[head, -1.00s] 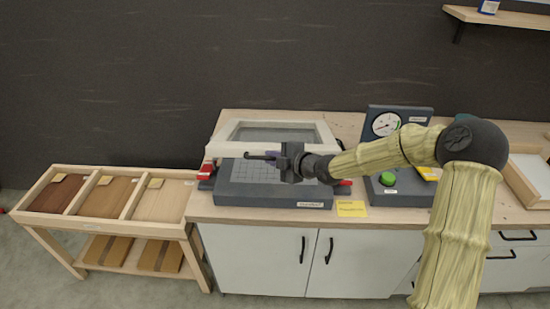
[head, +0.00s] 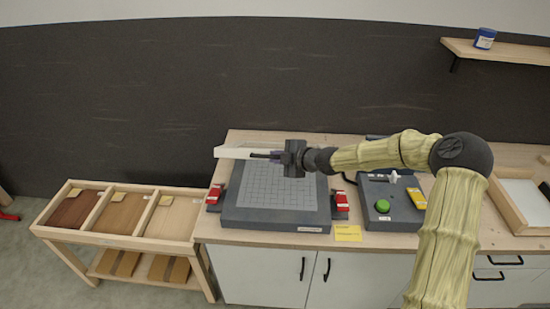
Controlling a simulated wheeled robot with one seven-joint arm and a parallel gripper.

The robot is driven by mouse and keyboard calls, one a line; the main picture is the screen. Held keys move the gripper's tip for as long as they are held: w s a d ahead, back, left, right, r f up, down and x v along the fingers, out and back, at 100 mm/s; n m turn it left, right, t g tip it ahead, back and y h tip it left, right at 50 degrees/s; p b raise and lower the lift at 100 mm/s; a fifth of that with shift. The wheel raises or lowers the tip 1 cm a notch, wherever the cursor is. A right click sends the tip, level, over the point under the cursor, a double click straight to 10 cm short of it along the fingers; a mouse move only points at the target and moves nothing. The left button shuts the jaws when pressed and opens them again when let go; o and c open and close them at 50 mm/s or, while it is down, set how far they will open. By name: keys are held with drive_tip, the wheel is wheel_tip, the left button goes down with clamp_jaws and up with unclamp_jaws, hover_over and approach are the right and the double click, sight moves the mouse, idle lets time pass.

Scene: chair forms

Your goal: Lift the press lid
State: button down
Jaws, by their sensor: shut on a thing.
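The press (head: 240,216) is a dark grey base on the bench with a light gridded plate (head: 275,190) on top. The gripper's dark body hides the right part of the lid, and the exact grip point is hard to see.
Red clamps (head: 214,194) (head: 341,202) flank the press. A control box with a green button (head: 382,206) stands to its right. A sample rack (head: 145,211) stands left of the bench. A wall shelf (head: 505,52) is at upper right.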

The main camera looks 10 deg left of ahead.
drive_tip(key=shift+w+r, duration=0.1)
idle(0.3)
drive_tip(key=c, duration=1.5)
unclamp_jaws()
drive_tip(key=shift+d, duration=0.1)
drive_tip(key=shift+o, duration=0.2)
